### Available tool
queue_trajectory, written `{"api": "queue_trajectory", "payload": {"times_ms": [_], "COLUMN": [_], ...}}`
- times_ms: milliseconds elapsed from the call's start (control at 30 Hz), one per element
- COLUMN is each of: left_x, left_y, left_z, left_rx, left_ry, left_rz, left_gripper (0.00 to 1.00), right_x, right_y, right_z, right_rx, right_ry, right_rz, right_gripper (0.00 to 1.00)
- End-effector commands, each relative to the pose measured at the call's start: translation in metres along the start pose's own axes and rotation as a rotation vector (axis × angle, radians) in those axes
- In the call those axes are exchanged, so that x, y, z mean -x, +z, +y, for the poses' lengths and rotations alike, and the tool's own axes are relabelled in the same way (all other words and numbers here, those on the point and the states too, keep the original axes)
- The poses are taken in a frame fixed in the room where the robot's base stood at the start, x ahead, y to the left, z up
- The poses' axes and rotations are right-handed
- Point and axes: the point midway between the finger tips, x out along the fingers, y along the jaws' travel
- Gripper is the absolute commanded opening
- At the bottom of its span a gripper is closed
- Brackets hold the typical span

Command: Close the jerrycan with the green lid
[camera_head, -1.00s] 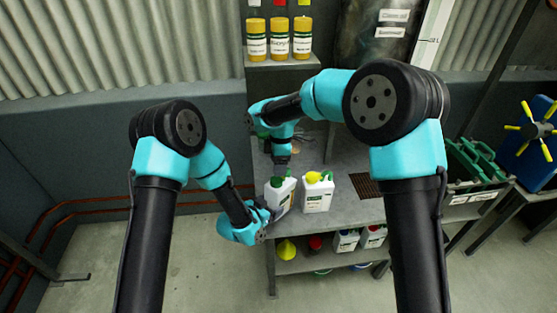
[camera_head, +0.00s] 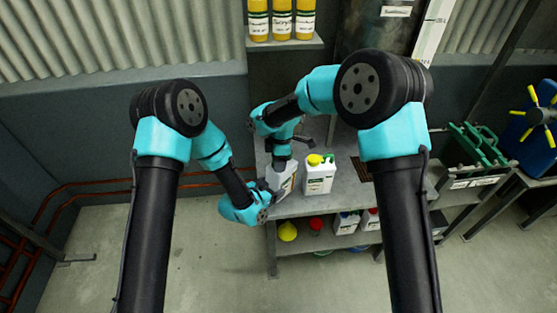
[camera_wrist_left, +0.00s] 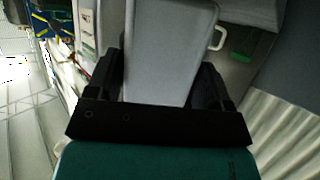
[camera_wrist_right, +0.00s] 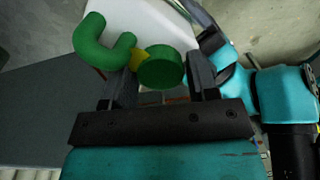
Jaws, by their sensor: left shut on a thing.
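A white jerrycan (camera_head: 286,178) stands at the front left of the grey bench in the head view. My left gripper (camera_head: 268,197) is shut on its lower body; in the left wrist view the pale can (camera_wrist_left: 170,50) fills the space between the fingers. My right gripper (camera_head: 281,164) points down at the can's top from above. In the right wrist view its fingers stand apart, one on each side of the green lid (camera_wrist_right: 161,70), with little gap. A green curved handle (camera_wrist_right: 103,45) and a bit of yellow are beside the lid. The lid is hidden in the head view.
A second white jerrycan (camera_head: 319,179) with a yellow cap stands just right. Yellow bottles (camera_head: 281,20) stand on a ledge behind.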

Motion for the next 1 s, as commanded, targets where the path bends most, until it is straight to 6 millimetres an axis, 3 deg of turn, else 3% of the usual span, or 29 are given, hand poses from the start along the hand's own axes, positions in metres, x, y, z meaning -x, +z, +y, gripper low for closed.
{"api": "queue_trajectory", "payload": {"times_ms": [367,533,567,833,1000], "left_x": [-0.0002,-0.0002,-0.0002,-0.0002,-0.0002], "left_y": [-0.0017,-0.0017,-0.0017,-0.0017,-0.0017], "left_z": [-0.0004,-0.0004,-0.0004,-0.0004,-0.0004], "left_rx": [-0.002,-0.002,-0.002,-0.001,-0.001], "left_ry": [-0.001,-0.001,-0.001,-0.001,-0.001], "left_rz": [0.004,0.004,0.004,0.004,0.004], "left_gripper": [0.08,0.08,0.08,0.08,0.08], "right_x": [0.0003,0.0003,0.0003,0.0003,0.0002], "right_y": [-0.0001,-0.0001,-0.0001,-0.0001,-0.0001], "right_z": [0.0001,0.0001,0.0001,0.0001,0.0], "right_rx": [0.0,0.0,0.0,0.0,0.0], "right_ry": [0.0,0.0,0.0,0.0,0.0], "right_rz": [0.0,0.0,0.0,0.0,0.0], "right_gripper": [0.17,0.16,0.46,0.72,0.74]}}
